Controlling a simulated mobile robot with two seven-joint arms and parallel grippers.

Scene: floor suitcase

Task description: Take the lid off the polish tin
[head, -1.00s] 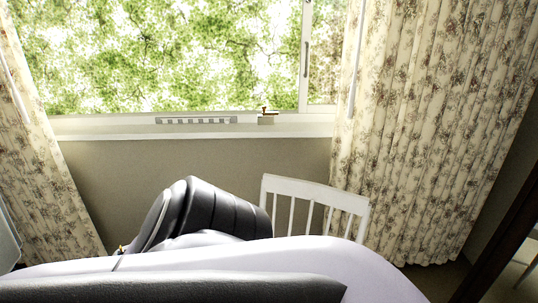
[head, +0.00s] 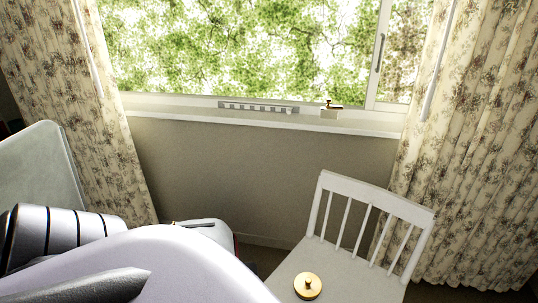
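A round gold tin (head: 308,286) with a small knob on top sits on the seat of the white chair, near the bottom edge of the head view. It looks like the polish tin; the knobbed top looks like its lid, resting flat. Nothing touches it. Part of my own arm, white and dark grey, fills the lower left of the view. Neither of my grippers shows.
The white chair (head: 330,262) has a slatted back towards the window. A pale block with a brown-topped object (head: 331,110) and a grey slotted strip (head: 258,107) lie on the windowsill (head: 200,115). Floral curtains (head: 470,150) hang on both sides. A grey-green panel (head: 42,172) stands at left.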

